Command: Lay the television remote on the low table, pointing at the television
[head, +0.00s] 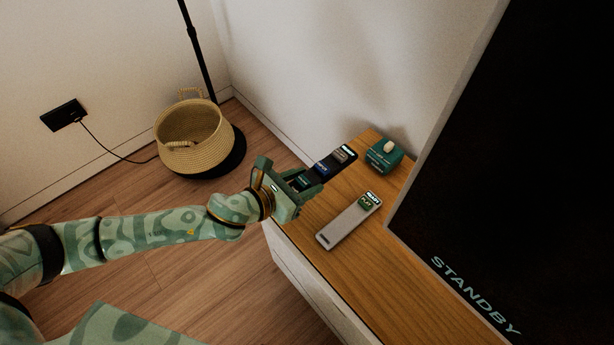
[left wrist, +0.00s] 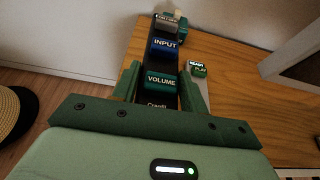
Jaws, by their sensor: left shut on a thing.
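My left gripper (head: 307,182) is shut on a black remote (head: 333,164), over the near left part of a wood-topped cabinet (head: 385,285). The remote's far end points away from the gripper, towards the wall. In the left wrist view, the remote (left wrist: 163,58) sits between the fingers, with INPUT and VOLUME labels readable. Whether it touches the wood top, I cannot tell. The television (head: 520,150) stands on the right of the cabinet, its dark screen reading STANDBY. No separate low table can be made out. My right gripper is not in view.
A grey remote-like device (head: 345,225) with a green PLAY label lies on the cabinet. A teal box (head: 384,155) with a pale knob stands near the wall. A woven basket (head: 190,140) is on the floor beside a lamp pole (head: 198,50). The cabinet's front right is bare.

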